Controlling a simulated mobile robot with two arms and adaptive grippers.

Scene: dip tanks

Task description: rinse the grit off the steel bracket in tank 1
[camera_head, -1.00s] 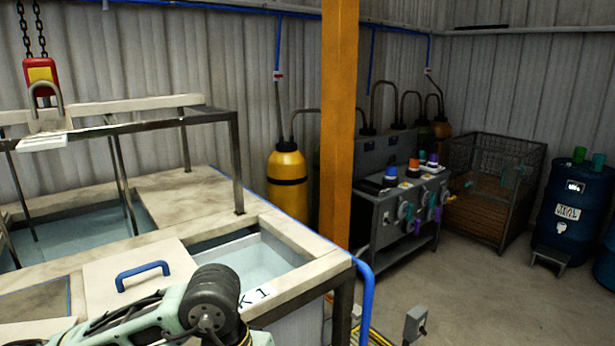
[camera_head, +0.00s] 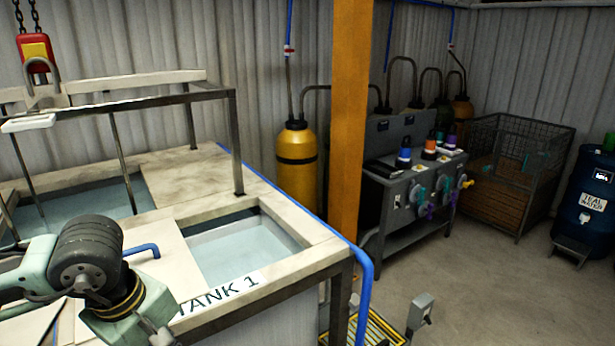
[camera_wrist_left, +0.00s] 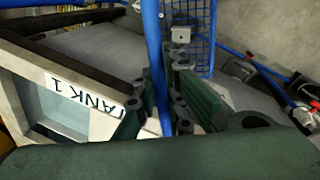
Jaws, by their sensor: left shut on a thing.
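Tank 1, with its open bay of pale blue water (camera_head: 240,248), is left of centre in the head view. Its "TANK 1" label (camera_head: 220,293) is on the near rim and also shows in the left wrist view (camera_wrist_left: 83,92). My left arm's wrist (camera_head: 135,310) is in front of the tank at lower left. Its gripper points out of the bottom of the head view. I cannot identify the steel bracket in either view. My right gripper is not in view.
A blue pipe (camera_head: 364,290) runs down the tank's front right corner. A lid with a blue handle (camera_head: 141,250) lies left of the opening. A metal frame (camera_head: 120,103) and chain hook (camera_head: 42,70) stand over the tanks. An orange post (camera_head: 348,120) rises behind.

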